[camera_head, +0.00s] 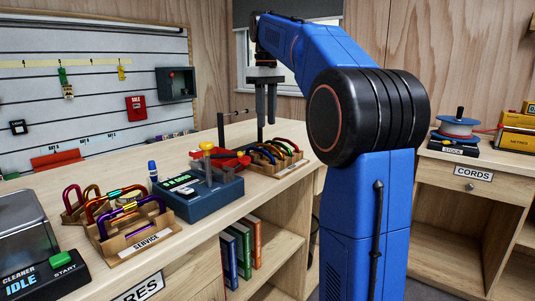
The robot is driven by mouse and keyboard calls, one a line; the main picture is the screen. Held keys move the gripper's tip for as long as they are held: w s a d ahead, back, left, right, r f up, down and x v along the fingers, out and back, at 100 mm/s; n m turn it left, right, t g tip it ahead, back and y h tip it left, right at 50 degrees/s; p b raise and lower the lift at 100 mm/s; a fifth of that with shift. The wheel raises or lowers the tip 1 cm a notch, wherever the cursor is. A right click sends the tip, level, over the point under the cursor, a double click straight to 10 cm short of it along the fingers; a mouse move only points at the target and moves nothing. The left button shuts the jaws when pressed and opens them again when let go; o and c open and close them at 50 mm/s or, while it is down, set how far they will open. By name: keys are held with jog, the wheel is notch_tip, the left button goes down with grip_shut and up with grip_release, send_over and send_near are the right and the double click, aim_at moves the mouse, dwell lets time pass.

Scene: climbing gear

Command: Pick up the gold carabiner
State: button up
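My gripper (265,125) hangs at the end of my blue arm with its fingers pointing down. It is above the far wooden rack (287,171) on the bench. Two dark fingers show with a gap between them, and nothing shows held. The nearer wooden racks, one labelled SERVICE (146,243), also hold carabiners. Which is the gold carabiner of the task is hard to tell at this size.
A dark blue device (203,201) with a yellow-knobbed post stands between the racks. Behind it are a red item (229,160) and a dark post-and-bar stand (221,132). A cleaner machine (30,235) occupies the near left. A CORDS cabinet (471,190) stands at right.

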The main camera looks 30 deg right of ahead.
aim_at(268, 145)
jog(key=f, duration=1)
jog(key=shift+s+d+f, duration=0.1)
jog(key=shift+d+f, duration=0.05)
jog(key=shift+d, duration=0.1)
grip_shut()
